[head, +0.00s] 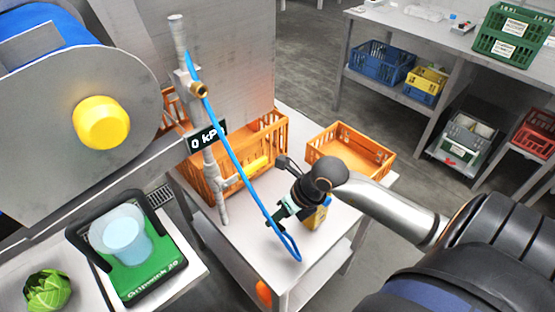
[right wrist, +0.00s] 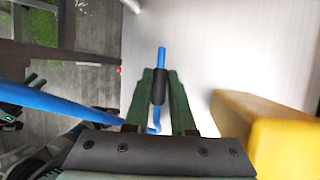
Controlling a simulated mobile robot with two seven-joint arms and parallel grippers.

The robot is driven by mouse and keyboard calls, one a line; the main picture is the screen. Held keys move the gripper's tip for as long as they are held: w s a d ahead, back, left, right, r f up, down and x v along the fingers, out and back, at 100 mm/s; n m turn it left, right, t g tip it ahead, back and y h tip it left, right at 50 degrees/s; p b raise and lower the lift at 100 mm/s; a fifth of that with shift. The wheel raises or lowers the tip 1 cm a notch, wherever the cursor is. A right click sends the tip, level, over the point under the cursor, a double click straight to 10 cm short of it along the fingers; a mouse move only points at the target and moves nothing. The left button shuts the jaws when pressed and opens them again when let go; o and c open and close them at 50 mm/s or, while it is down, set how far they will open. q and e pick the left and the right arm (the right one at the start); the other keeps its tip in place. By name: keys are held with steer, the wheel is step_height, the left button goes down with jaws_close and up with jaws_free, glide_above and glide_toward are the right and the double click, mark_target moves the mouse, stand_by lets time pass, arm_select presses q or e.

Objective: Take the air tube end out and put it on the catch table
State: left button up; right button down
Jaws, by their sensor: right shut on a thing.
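The blue air tube (head: 235,150) runs from beside a brass fitting (head: 198,89) on the grey upright pipe down to a loop low over the front of the catch table (head: 245,235). My right gripper (head: 284,210) is shut on the tube's end part. In the right wrist view, its green fingers (right wrist: 162,105) close on a black sleeve (right wrist: 159,87) around the tube, and the blue tip (right wrist: 162,55) sticks out beyond. I cannot tell whether the tube touches the tabletop. My left gripper is not in view.
Orange crates (head: 245,150) and (head: 352,152) stand on the catch table. A yellow and blue box (head: 318,214) is close beside my right gripper. A "0 kPa" display (head: 206,137) hangs on the pipe. A green scale (head: 150,270) with a pale cup and a lettuce (head: 47,291) are left.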

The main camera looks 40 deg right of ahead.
steer(key=shift+f+b, duration=1.95)
steer(key=shift+f, duration=0.8)
steer(key=c, duration=0.7)
jaws_free()
steer(key=shift+r, duration=0.1)
steer(key=v, duration=1.2)
steer(key=shift+s+d+r, duration=0.15)
steer(key=shift+s+r, duration=0.05)
steer(key=shift+s+f, duration=0.1)
